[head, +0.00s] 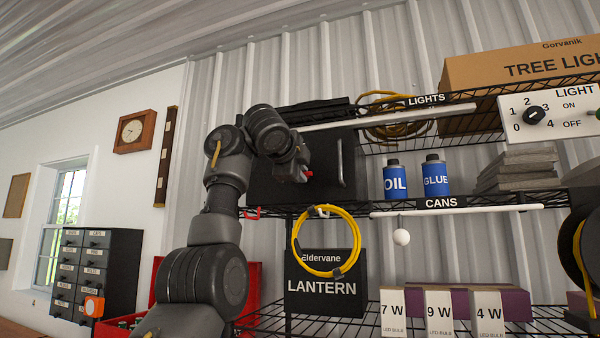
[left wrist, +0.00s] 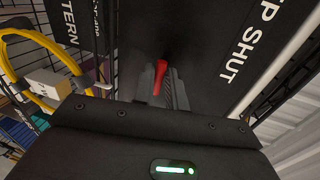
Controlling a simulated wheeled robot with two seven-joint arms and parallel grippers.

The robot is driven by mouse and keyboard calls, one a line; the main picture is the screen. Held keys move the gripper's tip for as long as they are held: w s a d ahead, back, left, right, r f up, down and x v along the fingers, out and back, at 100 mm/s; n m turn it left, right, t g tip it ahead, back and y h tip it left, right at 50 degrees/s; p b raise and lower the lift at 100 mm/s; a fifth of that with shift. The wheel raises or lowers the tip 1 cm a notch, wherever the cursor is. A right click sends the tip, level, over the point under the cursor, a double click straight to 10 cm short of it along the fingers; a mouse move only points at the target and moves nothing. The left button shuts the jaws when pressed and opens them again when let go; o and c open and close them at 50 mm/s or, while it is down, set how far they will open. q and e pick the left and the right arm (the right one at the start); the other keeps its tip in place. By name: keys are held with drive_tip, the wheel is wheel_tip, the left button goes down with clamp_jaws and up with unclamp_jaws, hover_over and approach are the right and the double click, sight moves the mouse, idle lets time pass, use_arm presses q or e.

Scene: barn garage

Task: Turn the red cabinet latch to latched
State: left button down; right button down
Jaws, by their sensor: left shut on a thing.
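The red latch (head: 308,173) is a small handle on the front of a black cabinet (head: 322,188) on the shelf rack. In the left wrist view the red latch (left wrist: 160,72) sits between the fingers of my left gripper (left wrist: 161,88), which is shut on it. The cabinet front (left wrist: 195,40) fills much of that view and carries white lettering ending in "P SHUT". In the head view my left gripper (head: 304,174) is at the cabinet front, its arm hiding the cabinet's left part. My right gripper is not in view.
A vertical handle (head: 340,163) is right of the latch. A yellow cable coil (head: 297,243) hangs below, before a black lantern box (head: 325,289). Blue oil (head: 395,182) and glue (head: 435,180) cans stand right of the cabinet. A wire shelf (head: 430,143) runs above them.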

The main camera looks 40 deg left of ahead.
use_arm(q)
drive_tip(key=c, duration=1.5)
unclamp_jaws()
drive_tip(key=shift+o, duration=0.2)
drive_tip(key=b+v, duration=0.5)
drive_tip(key=v, duration=0.6)
